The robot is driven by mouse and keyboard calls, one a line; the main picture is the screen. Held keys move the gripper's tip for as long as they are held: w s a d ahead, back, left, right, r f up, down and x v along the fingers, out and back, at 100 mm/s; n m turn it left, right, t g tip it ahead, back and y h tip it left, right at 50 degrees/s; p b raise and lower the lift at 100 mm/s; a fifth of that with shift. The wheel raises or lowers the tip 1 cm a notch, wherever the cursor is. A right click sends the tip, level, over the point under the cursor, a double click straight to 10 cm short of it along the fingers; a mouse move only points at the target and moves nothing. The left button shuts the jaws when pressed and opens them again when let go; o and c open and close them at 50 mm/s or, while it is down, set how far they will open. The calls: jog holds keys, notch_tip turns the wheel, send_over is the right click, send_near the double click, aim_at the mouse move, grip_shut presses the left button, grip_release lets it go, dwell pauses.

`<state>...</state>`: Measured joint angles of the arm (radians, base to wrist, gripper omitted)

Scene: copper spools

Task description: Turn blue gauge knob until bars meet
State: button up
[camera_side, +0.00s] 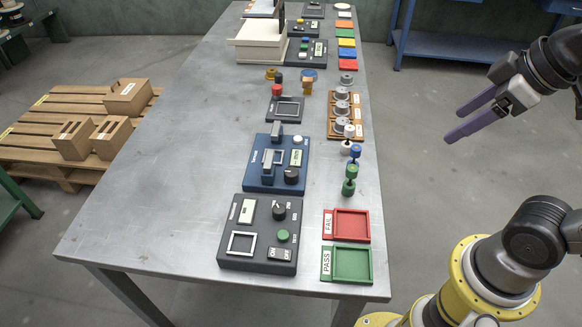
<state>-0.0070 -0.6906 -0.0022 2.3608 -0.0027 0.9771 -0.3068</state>
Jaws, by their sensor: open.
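The blue gauge (251,171) lies flat on the metal table, left of the coloured spools. Its black knob (291,175) sits at its lower right corner, with a pale pointer mark. A small pale display (296,158) is above the knob, and a white button (297,140) is above that. Grey blocks stand along the gauge's middle. The bars are too small to read. My gripper (456,124) has two purple fingers, spread apart and empty. It hangs off the table's right side, well away from the gauge, and touches nothing.
A dark panel (233,262) with a black dial and green button lies in front of the gauge. Green and blue spools (349,180) stand to its right. Red (351,225) and green (352,264) trays lie at the front right. The table's left side is clear.

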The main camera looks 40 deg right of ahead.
jog(key=w+a+r+n, duration=0.2)
jog(key=w+r+n, duration=0.2)
jog(key=w, duration=0.3)
jog(key=n+g, duration=0.5)
jog(key=n, duration=0.2)
send_over(291, 172)
notch_tip(291, 172, down, 13)
notch_tip(291, 172, down, 13)
jog(key=shift+r, duration=0.15)
grip_shut()
